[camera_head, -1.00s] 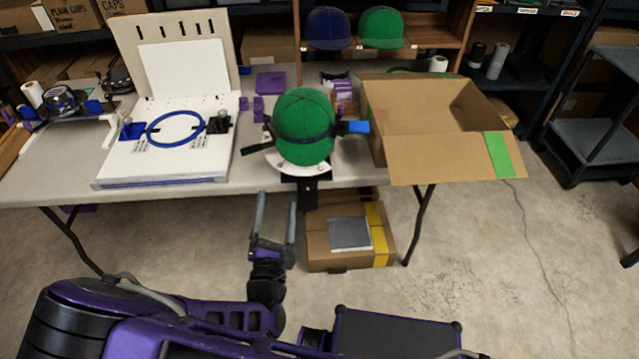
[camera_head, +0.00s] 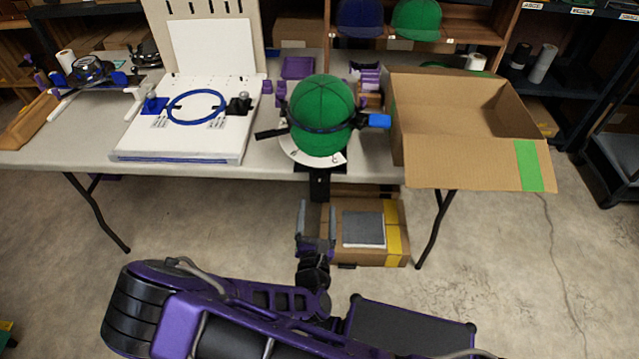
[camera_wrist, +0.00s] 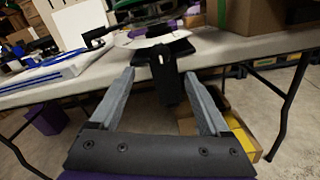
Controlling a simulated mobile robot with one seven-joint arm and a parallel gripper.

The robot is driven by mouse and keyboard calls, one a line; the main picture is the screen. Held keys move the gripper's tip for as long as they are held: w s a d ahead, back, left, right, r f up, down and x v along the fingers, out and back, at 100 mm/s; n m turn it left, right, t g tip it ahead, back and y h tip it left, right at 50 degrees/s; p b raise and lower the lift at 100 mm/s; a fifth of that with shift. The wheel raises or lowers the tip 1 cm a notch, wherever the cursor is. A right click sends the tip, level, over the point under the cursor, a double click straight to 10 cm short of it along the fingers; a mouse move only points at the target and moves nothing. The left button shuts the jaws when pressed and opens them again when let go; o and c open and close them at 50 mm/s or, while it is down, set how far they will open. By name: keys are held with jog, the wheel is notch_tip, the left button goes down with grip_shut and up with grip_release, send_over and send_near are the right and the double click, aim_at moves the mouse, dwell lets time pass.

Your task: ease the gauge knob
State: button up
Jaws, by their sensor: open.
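A green cap (camera_head: 321,114) sits on a stand at the table's front edge, with a dark band around it. A blue end piece (camera_head: 375,120) sticks out right of the band and a black lever (camera_head: 271,133) left. A white curved plate with marks (camera_head: 297,152) lies under the cap. A black bracket (camera_head: 319,184) hangs over the edge; it also shows in the wrist view (camera_wrist: 165,75). I cannot tell which part is the gauge knob. My gripper (camera_head: 318,207) is open and empty, below the table edge near the bracket. In the wrist view its fingers (camera_wrist: 158,76) point toward the bracket.
A white board with a blue hoop (camera_head: 196,107) lies left of the cap. An open cardboard box (camera_head: 450,174) stands right, its flap over the edge. A closed carton (camera_head: 394,214) sits on the floor behind my gripper. Table legs (camera_head: 436,232) flank the space.

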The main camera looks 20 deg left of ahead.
aim_at(320, 178)
jog(key=b+x, duration=0.1)
jog(key=x, duration=0.8)
jog(key=shift+w+a, duration=0.1)
jog(key=shift+w, duration=0.15)
grip_shut()
